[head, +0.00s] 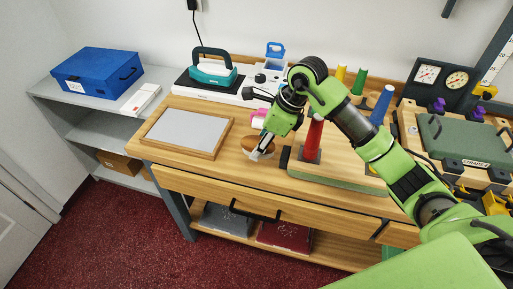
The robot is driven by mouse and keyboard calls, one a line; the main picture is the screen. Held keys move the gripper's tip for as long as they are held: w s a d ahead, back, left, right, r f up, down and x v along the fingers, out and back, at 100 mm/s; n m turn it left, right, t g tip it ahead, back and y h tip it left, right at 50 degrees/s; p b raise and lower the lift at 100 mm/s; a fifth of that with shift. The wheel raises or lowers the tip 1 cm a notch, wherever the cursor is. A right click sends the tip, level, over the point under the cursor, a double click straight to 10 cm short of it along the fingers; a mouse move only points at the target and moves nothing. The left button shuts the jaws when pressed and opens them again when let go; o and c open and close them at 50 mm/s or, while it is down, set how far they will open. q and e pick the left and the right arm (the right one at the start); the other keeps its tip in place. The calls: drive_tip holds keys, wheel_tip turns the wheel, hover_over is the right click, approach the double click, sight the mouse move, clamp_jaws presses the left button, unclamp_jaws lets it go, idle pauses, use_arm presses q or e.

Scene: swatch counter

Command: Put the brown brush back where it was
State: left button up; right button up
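A small brown rounded thing (250,143), which looks like the brown brush, is at the middle of the wooden counter. My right gripper (262,152) reaches in from the right and points down right at it, partly covering it. A pale tip shows just below the fingers; I cannot tell whether it is bristles or a fingertip. The fingers are too small and overlapped to show whether they are closed on the brown thing. My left gripper is not in view.
A grey framed board (187,131) lies left on the counter (225,176). A pink-and-white item (259,119) is behind the gripper. A rack with red (313,138), yellow, green and blue cones stands right. A teal iron-like tool (213,74) is behind. A green case (466,140) sits far right.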

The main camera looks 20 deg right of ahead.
drive_tip(key=w+f, duration=0.2)
drive_tip(key=f, duration=0.1)
drive_tip(key=shift+w+f+p, duration=0.1)
drive_tip(key=shift+w+p, duration=0.2)
drive_tip(key=shift+w, duration=0.05)
wheel_tip(320, 180, down, 3)
drive_tip(key=shift+w+f+p, duration=0.1)
drive_tip(key=shift+f+p, duration=0.05)
drive_tip(key=shift+p, duration=0.7)
drive_tip(key=shift+f, duration=0.1)
drive_tip(key=o, duration=1.1)
